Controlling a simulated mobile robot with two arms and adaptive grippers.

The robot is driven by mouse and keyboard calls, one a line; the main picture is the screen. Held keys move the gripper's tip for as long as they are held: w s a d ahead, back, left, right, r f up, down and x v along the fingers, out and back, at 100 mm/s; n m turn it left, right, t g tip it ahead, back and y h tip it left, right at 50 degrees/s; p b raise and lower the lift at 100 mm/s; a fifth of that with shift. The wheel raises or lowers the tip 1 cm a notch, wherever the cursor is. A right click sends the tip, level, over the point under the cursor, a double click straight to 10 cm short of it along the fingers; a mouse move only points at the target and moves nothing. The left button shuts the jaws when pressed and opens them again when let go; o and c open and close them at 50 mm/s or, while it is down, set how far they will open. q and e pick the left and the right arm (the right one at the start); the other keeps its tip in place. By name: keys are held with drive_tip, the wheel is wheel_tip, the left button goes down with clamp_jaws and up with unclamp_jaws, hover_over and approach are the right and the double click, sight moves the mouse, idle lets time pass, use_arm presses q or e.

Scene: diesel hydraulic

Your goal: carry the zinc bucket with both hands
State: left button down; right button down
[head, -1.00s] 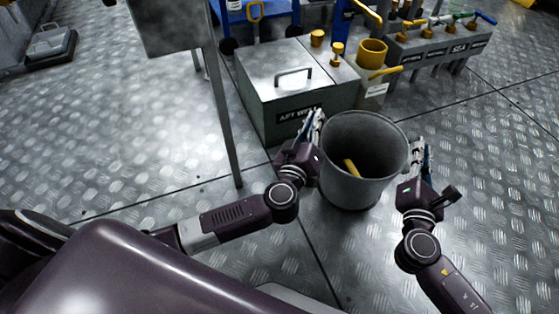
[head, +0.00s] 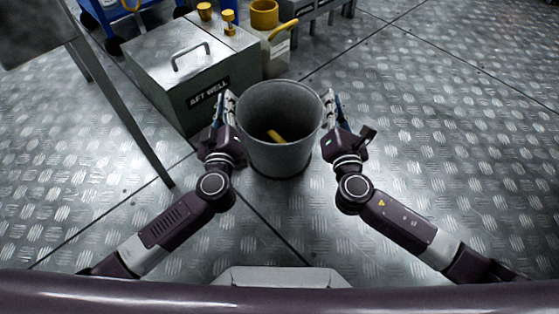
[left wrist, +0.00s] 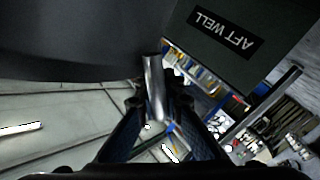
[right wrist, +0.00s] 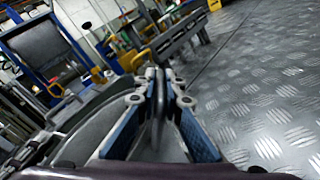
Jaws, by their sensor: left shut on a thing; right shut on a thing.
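The grey zinc bucket (head: 281,152) is upright in the middle of the head view, with a yellow object (head: 276,136) inside it. My left gripper (head: 226,104) is shut on the left side of the bucket near its rim. In the left wrist view, its fingers (left wrist: 155,100) close around a thin metal piece beside the bucket's dark wall (left wrist: 80,45). My right gripper (head: 332,106) is shut on the opposite side. The right wrist view shows its fingers (right wrist: 158,95) on a thin edge. Whether the bucket's base touches the floor is hard to tell.
A grey box labelled AFT WELL (head: 185,75) stands close behind and left of the bucket. A yellow-topped fitting (head: 265,14) is behind it. A metal post (head: 120,110) stands at the left. The diamond-plate floor (head: 450,130) is clear to the right.

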use_arm(q)
drive_tip(key=shift+a+f+b, duration=0.1)
drive_tip(key=shift+f+b, duration=0.45)
drive_tip(key=shift+f, duration=0.05)
use_arm(e)
drive_tip(key=shift+f, duration=0.6)
use_arm(q)
drive_tip(key=c, duration=2.1)
unclamp_jaws()
use_arm(e)
drive_tip(key=c, duration=2.1)
unclamp_jaws()
drive_tip(key=shift+s, duration=0.15)
use_arm(q)
drive_tip(key=s, duration=0.7)
drive_tip(key=shift+s+d, duration=0.25)
drive_tip(key=shift+d, duration=0.05)
use_arm(e)
drive_tip(key=s, duration=0.7)
drive_tip(key=shift+s+d, duration=0.15)
drive_tip(key=shift+d, duration=0.1)
